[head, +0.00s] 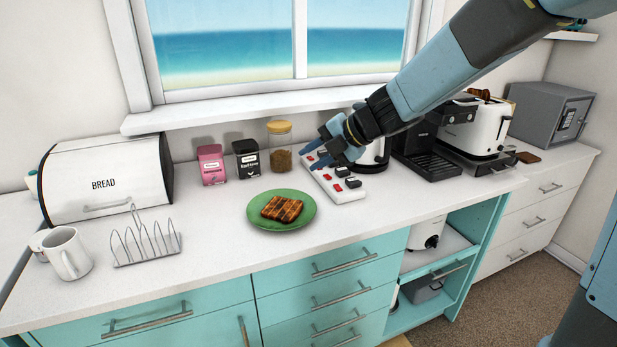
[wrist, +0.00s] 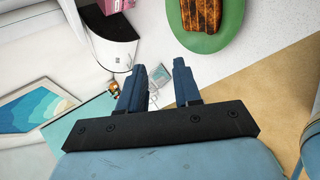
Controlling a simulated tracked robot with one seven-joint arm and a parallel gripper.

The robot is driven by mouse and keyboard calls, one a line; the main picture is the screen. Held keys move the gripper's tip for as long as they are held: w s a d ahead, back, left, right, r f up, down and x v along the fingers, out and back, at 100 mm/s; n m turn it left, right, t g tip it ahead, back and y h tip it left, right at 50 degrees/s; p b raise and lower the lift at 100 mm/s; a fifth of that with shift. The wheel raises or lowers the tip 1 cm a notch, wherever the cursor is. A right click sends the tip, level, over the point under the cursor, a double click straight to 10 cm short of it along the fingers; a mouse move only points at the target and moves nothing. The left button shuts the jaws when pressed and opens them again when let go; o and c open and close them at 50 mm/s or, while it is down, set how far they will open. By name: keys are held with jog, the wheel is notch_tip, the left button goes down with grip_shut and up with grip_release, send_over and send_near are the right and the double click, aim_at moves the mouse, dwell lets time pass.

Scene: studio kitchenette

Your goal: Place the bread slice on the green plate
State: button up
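The bread slice (head: 282,208) is browned with dark char marks. It lies flat on the green plate (head: 256,219) on the white counter. In the wrist view the bread slice (wrist: 203,12) and the green plate (wrist: 234,32) are at the top edge, partly cut off. My gripper (head: 322,148) is above the counter, to the right of and behind the plate, apart from the bread. In the wrist view my gripper (wrist: 159,66) has its two fingers apart with nothing held between them.
A white power strip (head: 350,193) and a kettle (head: 373,155) are close to my gripper. A glass jar (head: 280,154) and tins (head: 246,160) stand behind the plate. A toast rack (head: 146,243), mug (head: 68,253) and bread bin (head: 105,183) are left. The counter before the plate is clear.

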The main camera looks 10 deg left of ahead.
jog(key=w+d+r+m+t+h, duration=0.3)
jog(key=w+d+r+m+t, duration=0.2)
jog(key=d+r+m+t, duration=0.55)
jog(key=s+d+r+m+h, duration=0.1)
jog(key=s+d+m+h, duration=0.2)
jog(key=d+m+h, duration=0.75)
jog(key=s+d+f+m+g+y, duration=0.1)
jog(key=s+d+m+g+y, duration=0.3)
jog(key=s+d, duration=0.65)
jog(key=s+d+f+m+g, duration=0.1)
jog(key=s+f+m+g, duration=0.2)
jog(key=s+f+m, duration=0.2)
jog(key=s+m, duration=0.3)
jog(key=s, duration=0.4)
jog(key=shift+d+g, duration=0.25)
jog(key=shift+g, duration=0.1)
